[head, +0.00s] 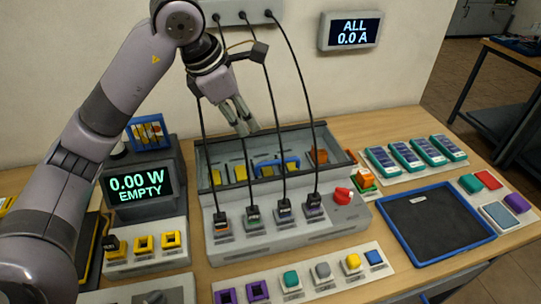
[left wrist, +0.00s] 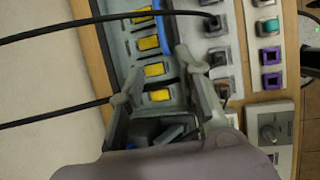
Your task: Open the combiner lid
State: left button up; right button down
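The combiner is a grey box (head: 222,241) in the middle of the bench. Its dark-framed top (head: 203,168) shows yellow parts (head: 240,172) inside, with a blue handle-like bar (head: 279,162) across it. I cannot tell for sure how the lid sits. My left gripper (head: 241,117) hangs above the rear of the combiner, pointing down, apart from the blue bar. In the left wrist view its fingers (left wrist: 161,70) are spread with nothing held; the yellow parts and blue bar (left wrist: 163,28) show beyond. My right gripper is out of view.
Several black cables (head: 278,95) run from a wall box (head: 243,12) to plugs on the combiner's front, close to my left gripper. A red knob (head: 343,196) is at its right. A blue-edged tray (head: 435,222) lies right; a display (head: 139,188) stands left.

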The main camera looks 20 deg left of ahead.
aim_at(274, 161)
pick_arm(q)
jog(key=p+x, duration=0.1)
jog(key=x, duration=0.4)
jog(key=p+x, duration=0.1)
jog(key=x, duration=0.4)
jog(key=p+x, duration=0.1)
jog(key=x, duration=0.4)
jog(key=shift+d+f, duration=0.25)
jog(key=shift+d, duration=0.1)
jog(key=shift+w+d+f, duration=0.1)
jog(key=shift+w+f, duration=0.1)
jog(key=shift+f, duration=0.45)
jog(key=shift+c, duration=0.2)
jog(key=c, duration=0.7)
